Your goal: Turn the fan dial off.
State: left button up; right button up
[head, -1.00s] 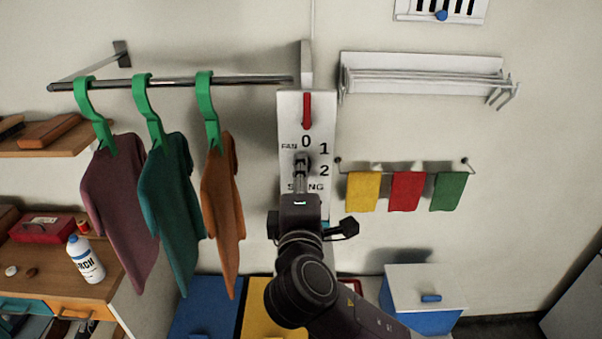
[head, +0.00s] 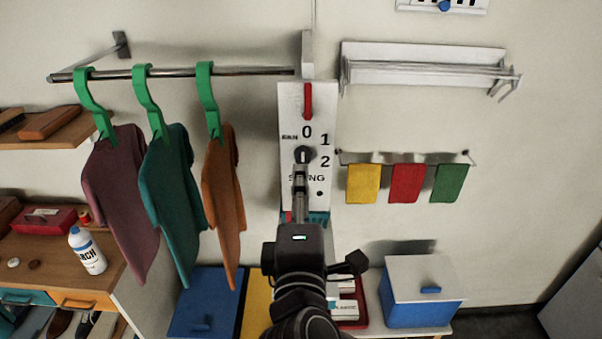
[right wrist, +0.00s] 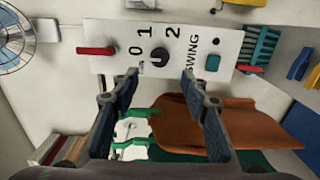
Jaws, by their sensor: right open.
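The fan dial is a round black knob (head: 305,155) on a white wall panel (head: 290,105). Printed 0, 1 and 2 curve around it, with a red lever (head: 307,101) above. The knob also shows in the right wrist view (right wrist: 160,56), where I cannot tell surely which number it points to. My right gripper (head: 300,172) is just below the knob in the head view. In the right wrist view its two fingers (right wrist: 159,76) are open and empty, apart on either side below the knob. My left gripper is not in view.
Shirts on green hangers (head: 206,100) hang close left of the panel. Coloured cloths (head: 407,184) hang right of it. A blue box (head: 418,305) with a white lid stands lower right. A fan (right wrist: 14,38) shows in the right wrist view's corner.

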jog(key=shift+s, duration=1.85)
